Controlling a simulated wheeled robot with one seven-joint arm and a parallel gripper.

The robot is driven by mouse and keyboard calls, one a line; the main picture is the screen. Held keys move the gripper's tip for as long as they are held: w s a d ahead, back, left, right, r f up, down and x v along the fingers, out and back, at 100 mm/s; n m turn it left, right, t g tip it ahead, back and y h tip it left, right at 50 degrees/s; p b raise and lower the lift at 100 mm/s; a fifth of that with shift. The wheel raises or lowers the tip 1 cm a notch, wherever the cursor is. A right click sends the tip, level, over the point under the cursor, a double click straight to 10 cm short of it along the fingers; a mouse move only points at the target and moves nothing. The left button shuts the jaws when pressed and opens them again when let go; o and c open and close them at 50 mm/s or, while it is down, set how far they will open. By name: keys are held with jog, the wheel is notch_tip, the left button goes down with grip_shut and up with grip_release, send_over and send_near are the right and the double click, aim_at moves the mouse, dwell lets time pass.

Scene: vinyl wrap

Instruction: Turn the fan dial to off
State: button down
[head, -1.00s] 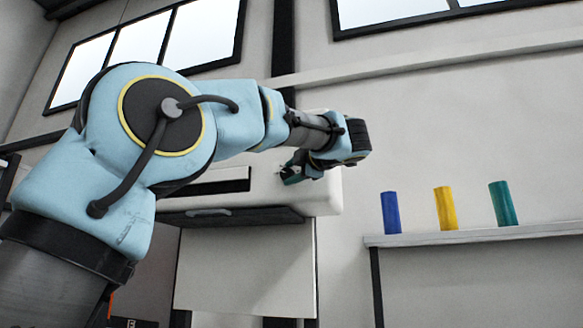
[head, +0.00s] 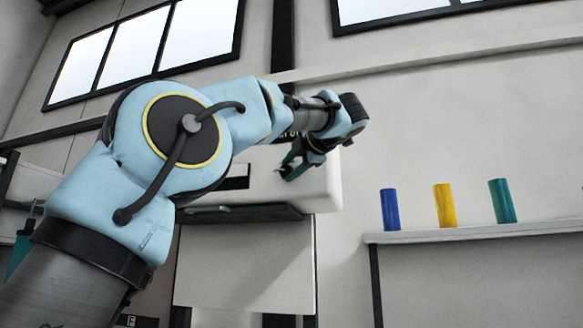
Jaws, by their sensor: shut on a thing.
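The white machine (head: 326,187) hangs on the wall at the centre of the head view, with a dark panel (head: 236,177) on its front. My gripper (head: 289,171) is at the right part of this front face, with its teal and dark fingers angled down to the left. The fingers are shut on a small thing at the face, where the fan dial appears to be. The dial itself is mostly hidden by the fingers, and its setting cannot be read.
A shelf (head: 470,236) on the right holds a blue roll (head: 390,210), a yellow roll (head: 444,206) and a green roll (head: 502,201). A dark ledge (head: 240,214) juts below the machine. The wall between machine and shelf is clear.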

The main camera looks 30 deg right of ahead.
jog(key=shift+c, duration=1.8)
grip_release()
jog(key=s+r+b, duration=0.1)
jog(key=s+b, duration=0.1)
jog(key=s, duration=0.8)
jog(key=shift+s+r, duration=0.2)
jog(key=shift+s, duration=0.1)
jog(key=shift+d, duration=0.1)
